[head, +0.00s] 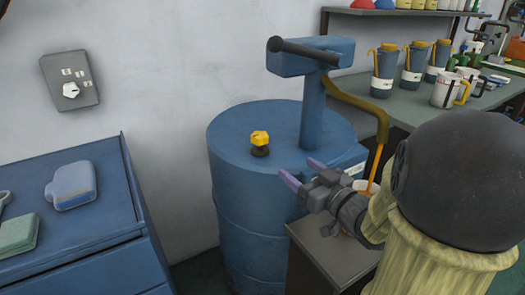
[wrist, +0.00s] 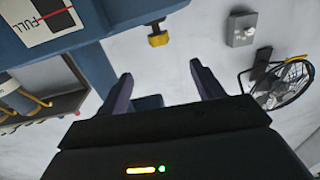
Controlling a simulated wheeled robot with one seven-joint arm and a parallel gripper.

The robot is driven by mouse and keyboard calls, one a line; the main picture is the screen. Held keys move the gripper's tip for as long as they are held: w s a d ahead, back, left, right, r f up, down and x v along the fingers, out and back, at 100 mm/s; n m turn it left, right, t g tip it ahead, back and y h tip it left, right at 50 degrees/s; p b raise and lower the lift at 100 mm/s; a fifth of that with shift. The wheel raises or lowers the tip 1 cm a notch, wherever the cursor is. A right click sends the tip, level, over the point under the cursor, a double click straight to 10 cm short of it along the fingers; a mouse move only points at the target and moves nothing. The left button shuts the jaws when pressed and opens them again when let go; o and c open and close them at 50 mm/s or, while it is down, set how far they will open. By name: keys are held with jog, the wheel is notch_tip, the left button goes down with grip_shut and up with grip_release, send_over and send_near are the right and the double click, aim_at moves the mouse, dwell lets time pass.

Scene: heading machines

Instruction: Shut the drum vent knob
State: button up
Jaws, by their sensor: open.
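The drum vent knob (head: 260,138) is a yellow knob on a dark base. It stands on top of the blue drum (head: 235,200), left of the pump post, in the head view. It also shows in the wrist view (wrist: 158,38), beyond my fingertips. My gripper (head: 303,171) is to the right of and nearer than the knob, beside the drum's near right edge. Its two purple-grey fingers are apart with nothing between them, and they do not touch the knob. In the wrist view the fingers (wrist: 160,80) also stand wide apart.
A blue pump (head: 312,90) with a dark handle rises from the drum, and its brown spout (head: 365,105) curves down near my arm. A bench with tumblers (head: 382,72) is at the right. A blue cabinet (head: 110,190) is at the left. Air left of the knob is clear.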

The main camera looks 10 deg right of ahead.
jog(key=shift+w+d+r+p, duration=0.1)
jog(key=shift+r+p, duration=0.05)
jog(key=shift+p, duration=0.25)
jog(key=p, duration=1)
send_near(264, 142)
jog(key=x, duration=1.1)
jog(key=shift+w+r+b, duration=0.1)
jog(key=shift+w+b, duration=0.1)
jog(key=shift+b, duration=0.1)
jog(key=c, duration=1)
